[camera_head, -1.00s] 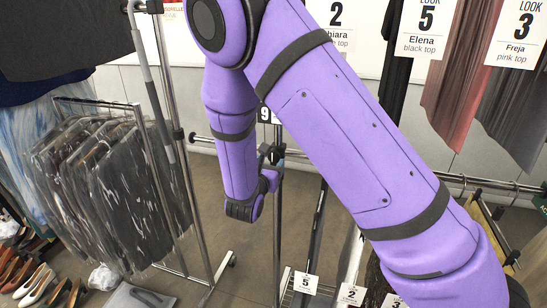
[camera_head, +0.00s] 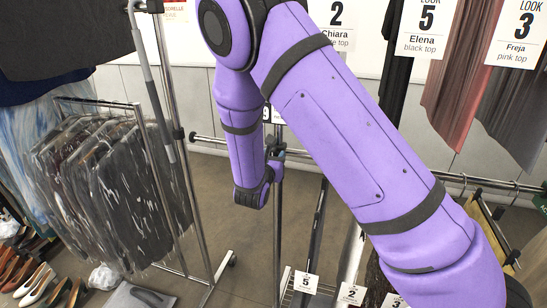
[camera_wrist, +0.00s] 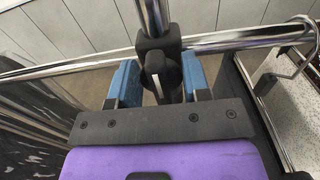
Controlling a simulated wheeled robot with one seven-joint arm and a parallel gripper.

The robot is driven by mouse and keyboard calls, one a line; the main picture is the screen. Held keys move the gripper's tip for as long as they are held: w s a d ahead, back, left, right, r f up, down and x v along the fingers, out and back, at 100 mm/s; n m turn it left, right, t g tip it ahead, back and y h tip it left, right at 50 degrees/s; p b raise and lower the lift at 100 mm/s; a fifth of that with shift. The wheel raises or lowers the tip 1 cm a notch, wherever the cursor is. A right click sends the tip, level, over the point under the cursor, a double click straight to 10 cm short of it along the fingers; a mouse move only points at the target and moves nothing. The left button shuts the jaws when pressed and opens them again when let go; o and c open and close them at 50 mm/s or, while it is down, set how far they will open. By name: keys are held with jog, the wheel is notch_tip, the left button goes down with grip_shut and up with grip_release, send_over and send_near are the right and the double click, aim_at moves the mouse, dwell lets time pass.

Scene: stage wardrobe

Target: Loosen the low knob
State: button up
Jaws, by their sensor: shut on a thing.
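The low knob (camera_wrist: 157,66) is black with a pale mark and sits on a black collar around a chrome post. In the wrist view it stands between the two blue fingers of my gripper (camera_wrist: 158,84), which is shut on it. In the head view, my gripper (camera_head: 273,153) is small and partly hidden by my wrist. It is at the upright post (camera_head: 277,220) of the rack behind my arm. The knob itself is hard to make out there.
A chrome rail (camera_wrist: 245,42) crosses at the collar. On the left, a rack holds several dark patterned garments (camera_head: 110,195), with shoes (camera_head: 35,285) on the floor below. Numbered tags (camera_head: 305,282) hang at the bottom. Bare floor (camera_head: 235,235) shows between the racks.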

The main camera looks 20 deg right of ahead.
jog(key=shift+n, duration=0.3)
jog(key=n, duration=0.4)
jog(key=shift+w+a, duration=0.1)
jog(key=shift+a, duration=0.05)
jog(key=n, duration=0.4)
jog(key=shift+a+f+n, duration=0.1)
jog(key=shift+n, duration=0.3)
jog(key=n, duration=0.4)
jog(key=shift+w+f+n, duration=0.1)
jog(key=shift+n, duration=0.2)
jog(key=shift+f+n, duration=0.1)
jog(key=shift+n, duration=1.8)
jog(key=o, duration=0.8)
jog(key=shift+o, duration=0.2)
